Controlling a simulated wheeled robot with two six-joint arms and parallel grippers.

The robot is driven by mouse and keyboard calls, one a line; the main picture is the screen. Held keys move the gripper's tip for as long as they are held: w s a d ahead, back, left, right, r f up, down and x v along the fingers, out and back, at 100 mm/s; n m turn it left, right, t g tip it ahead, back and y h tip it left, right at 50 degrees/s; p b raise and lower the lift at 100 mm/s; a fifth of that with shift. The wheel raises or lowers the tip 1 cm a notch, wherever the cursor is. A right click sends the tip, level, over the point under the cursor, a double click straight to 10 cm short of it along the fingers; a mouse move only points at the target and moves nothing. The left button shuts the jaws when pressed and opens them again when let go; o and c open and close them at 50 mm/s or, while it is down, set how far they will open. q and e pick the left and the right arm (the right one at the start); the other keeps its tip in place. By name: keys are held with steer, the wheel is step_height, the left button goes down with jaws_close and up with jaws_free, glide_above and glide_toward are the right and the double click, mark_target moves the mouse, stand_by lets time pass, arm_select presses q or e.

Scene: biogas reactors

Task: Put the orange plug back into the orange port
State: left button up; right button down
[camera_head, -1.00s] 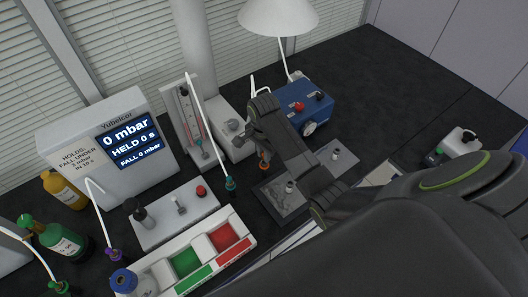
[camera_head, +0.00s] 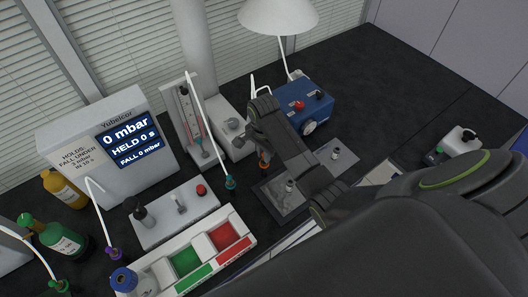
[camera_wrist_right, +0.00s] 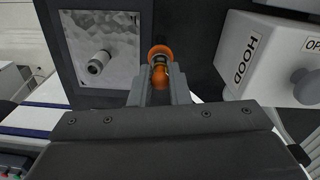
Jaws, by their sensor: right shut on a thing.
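The orange plug (camera_wrist_right: 159,75) is between the two fingers of my right gripper (camera_wrist_right: 159,92), which is shut on it. An orange ring (camera_wrist_right: 159,51) shows just beyond the plug in the right wrist view; I cannot tell whether it is part of the plug or the port. In the head view a small orange part (camera_head: 264,163) shows beside my right gripper (camera_head: 262,150), low over the black bench; the fingers are mostly hidden by my arm. No orange port can be made out for certain. My left gripper is not in view.
A grey plate (camera_head: 272,196) with metal stubs lies beside my right gripper. A flowmeter stand (camera_head: 180,112), a blue pump box (camera_head: 292,101) and a teal plug (camera_head: 230,183) on a white tube are close by. A white box marked HOOD (camera_wrist_right: 262,60) shows in the wrist view.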

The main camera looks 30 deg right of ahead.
steer(key=shift+f, duration=0.55)
stand_by(0.4)
steer(key=c, duration=1.3)
jaws_free()
